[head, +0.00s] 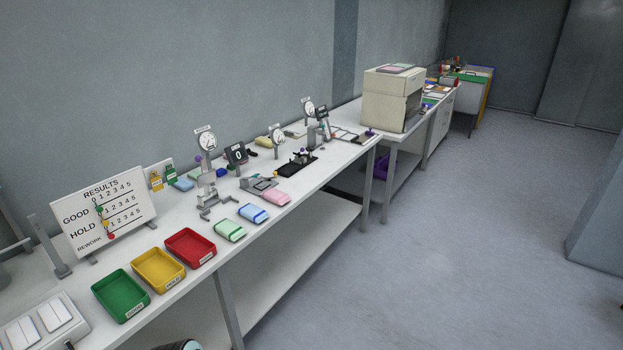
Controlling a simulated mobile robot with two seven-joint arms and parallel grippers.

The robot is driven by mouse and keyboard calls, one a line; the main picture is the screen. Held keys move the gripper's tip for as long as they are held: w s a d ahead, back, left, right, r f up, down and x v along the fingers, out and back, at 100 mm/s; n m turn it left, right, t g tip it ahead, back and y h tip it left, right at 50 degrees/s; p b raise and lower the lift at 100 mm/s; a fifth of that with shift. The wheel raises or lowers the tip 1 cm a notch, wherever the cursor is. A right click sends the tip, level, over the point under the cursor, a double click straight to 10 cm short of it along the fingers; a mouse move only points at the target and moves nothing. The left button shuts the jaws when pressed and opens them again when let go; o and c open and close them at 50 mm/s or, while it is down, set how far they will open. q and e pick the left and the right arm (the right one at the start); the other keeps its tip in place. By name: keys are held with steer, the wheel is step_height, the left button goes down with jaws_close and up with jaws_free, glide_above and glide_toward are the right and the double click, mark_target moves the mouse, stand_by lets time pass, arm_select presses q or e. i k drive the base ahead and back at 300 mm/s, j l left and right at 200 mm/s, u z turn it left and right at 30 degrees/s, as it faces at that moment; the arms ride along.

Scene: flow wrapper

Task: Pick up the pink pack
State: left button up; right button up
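The pink pack (276,198) lies flat near the front edge of the long white bench (190,282). A light blue pack (253,213) and a light green pack (230,230) lie in a row to its left, nearer to me. The pink pack is clear of them and nothing covers it. A grey fixture (259,184) stands just behind it.
Green (122,309), yellow (158,284) and red (190,262) trays stand at the bench's near end, before a results board (104,213). Dial gauges (206,142) stand behind the packs. A beige cabinet (390,98) is further along. The floor (450,250) to the right is clear.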

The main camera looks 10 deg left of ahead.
mark_target(276, 197)
steer(key=i+u, duration=0.2)
steer(key=i, duration=0.3)
steer(key=i+l+u, duration=0.15)
steer(key=i, duration=0.35)
steer(key=i+l+u, duration=0.2)
steer(key=i, duration=0.25)
steer(key=i+l+u, duration=0.15)
steer(key=u, duration=0.35)
steer(key=i+l+u, duration=0.3)
steer(key=u, duration=0.15)
steer(key=i+l+u, duration=0.2)
steer(key=u, duration=0.3)
steer(key=l+u, duration=0.45)
steer(key=i+l+u, duration=0.1)
steer(key=l+u, duration=0.4)
